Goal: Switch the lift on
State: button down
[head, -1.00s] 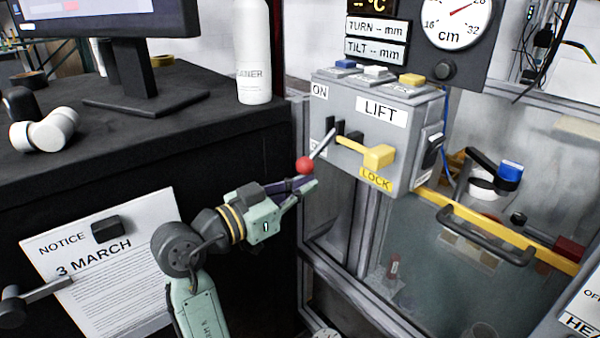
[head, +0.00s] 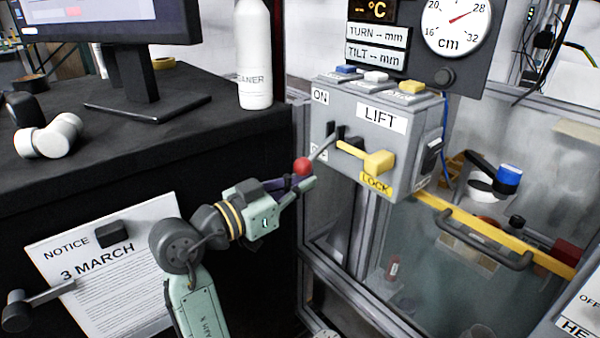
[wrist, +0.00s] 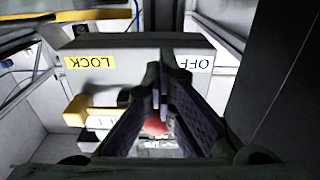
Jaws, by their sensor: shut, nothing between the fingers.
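The grey LIFT switch box (head: 348,160) has an ON label at its upper left and a partly hidden OFF label below it. A lever with a red knob (head: 303,167) comes out of its slot and slants down to the left. A yellow lock piece (head: 379,162) sits right of the lever, above a LOCK label. My gripper (head: 308,182) is shut and empty, its tips just under the red knob, apparently touching. In the wrist view, which shows the box upside down, the red knob (wrist: 155,127) is partly hidden behind my fingers (wrist: 163,90).
A black bench (head: 200,130) with a monitor and a white cleaner bottle (head: 254,60) stands at the left. A notice sheet (head: 120,265) hangs on its front. A yellow rail with a dark handle (head: 485,245) runs right of the box. Gauges hang above.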

aim_at(295, 168)
jog(key=shift+d+r+p, duration=0.15)
jog(key=shift+r+p, duration=1.65)
jog(key=shift+r, duration=1.15)
jog(key=shift+s+f+b, duration=0.1)
jog(key=shift+f+b, duration=0.25)
jog(key=shift+f, duration=0.05)
jog(key=shift+s+a+f+b, duration=0.45)
jog(key=shift+a+f+b, duration=0.1)
jog(key=shift+a, duration=0.25)
jog(key=v, duration=0.7)
jog(key=shift+b, duration=0.45)
jog(key=shift+s, duration=0.1)
